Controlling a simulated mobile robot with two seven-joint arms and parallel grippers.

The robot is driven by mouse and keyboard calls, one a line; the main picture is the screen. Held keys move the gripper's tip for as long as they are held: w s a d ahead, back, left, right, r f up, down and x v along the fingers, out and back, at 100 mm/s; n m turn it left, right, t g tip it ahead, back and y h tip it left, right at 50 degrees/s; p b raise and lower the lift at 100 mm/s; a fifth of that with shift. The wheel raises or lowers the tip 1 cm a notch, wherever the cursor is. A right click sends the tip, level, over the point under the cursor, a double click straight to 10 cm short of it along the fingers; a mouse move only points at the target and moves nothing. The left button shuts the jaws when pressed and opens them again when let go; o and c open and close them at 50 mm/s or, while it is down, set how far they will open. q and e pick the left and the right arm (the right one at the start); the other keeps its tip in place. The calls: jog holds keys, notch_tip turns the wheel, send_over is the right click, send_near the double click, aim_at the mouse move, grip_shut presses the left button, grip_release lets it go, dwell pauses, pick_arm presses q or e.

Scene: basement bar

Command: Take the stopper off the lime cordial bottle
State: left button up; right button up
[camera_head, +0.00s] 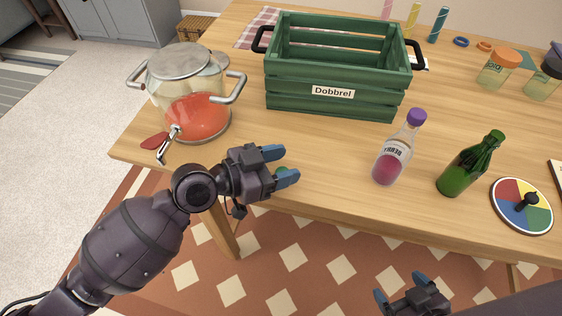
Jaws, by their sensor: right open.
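No bottle with a readable lime label shows. A green glass bottle (463,170) without a readable label stands near the front edge of the table, right of centre. A small green piece (282,170) shows between the fingers of my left gripper (281,166), over the table's front edge. I cannot tell whether it is a stopper, or whether it is gripped or lies behind the fingers. Left of the green bottle stands a bottle of pink-red drink (388,166) with a purple stopper. My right gripper (399,287) is open and empty, in front of the table and below its top.
A green crate (292,103) marked "Dobbrel" stands at the back. Left of it is a pot with red liquid (197,111). A colour wheel (510,218) lies at the right front, with jars (497,72) behind. Table (335,160) is clear before the crate.

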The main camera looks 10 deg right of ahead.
pick_arm(q)
jog(key=shift+a, duration=0.1)
jog(key=v, duration=1)
jog(key=shift+a+b, duration=0.3)
jog(key=shift+b, duration=0.1)
jog(key=shift+r, duration=0.1)
